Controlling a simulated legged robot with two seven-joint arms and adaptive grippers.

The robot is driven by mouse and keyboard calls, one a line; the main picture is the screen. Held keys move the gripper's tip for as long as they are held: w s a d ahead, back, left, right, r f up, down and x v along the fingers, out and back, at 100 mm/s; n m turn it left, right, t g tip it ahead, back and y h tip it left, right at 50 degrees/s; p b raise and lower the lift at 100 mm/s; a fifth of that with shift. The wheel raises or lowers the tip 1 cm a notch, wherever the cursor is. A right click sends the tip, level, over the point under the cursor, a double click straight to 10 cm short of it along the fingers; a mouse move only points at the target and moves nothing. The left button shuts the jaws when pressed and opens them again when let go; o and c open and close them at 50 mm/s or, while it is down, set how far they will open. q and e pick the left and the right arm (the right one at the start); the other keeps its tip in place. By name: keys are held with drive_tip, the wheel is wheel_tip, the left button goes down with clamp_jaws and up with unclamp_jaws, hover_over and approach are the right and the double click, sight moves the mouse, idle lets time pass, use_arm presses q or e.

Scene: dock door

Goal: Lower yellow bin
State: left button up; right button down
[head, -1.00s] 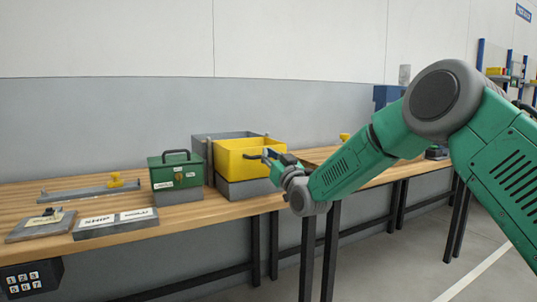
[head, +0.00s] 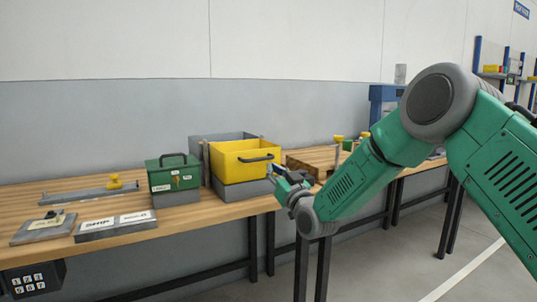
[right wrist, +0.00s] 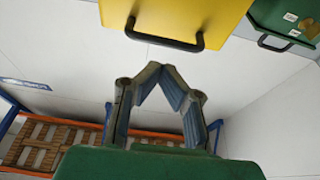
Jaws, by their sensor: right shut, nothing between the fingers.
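The yellow bin (head: 232,172) is upright on the bench, resting on a grey block (head: 238,190), with its black handle (head: 257,159) on the front face. In the right wrist view the bin (right wrist: 190,14) is at the top, its handle (right wrist: 165,41) just beyond my fingertips. My right gripper (head: 274,173) is at the bin's right front, apart from the handle. In the wrist view its fingers (right wrist: 159,70) meet at the tips with nothing between them. My left gripper is not in view.
A green box (head: 174,171) with a black handle stands left of the bin. A grey bin (head: 222,138) is behind. Flat grey plates (head: 115,224) lie on the wooden bench (head: 190,215) at left. A wooden crate (head: 310,162) is right of my gripper.

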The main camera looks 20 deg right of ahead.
drive_tip(key=s+f, duration=0.2)
drive_tip(key=shift+s+f, duration=0.35)
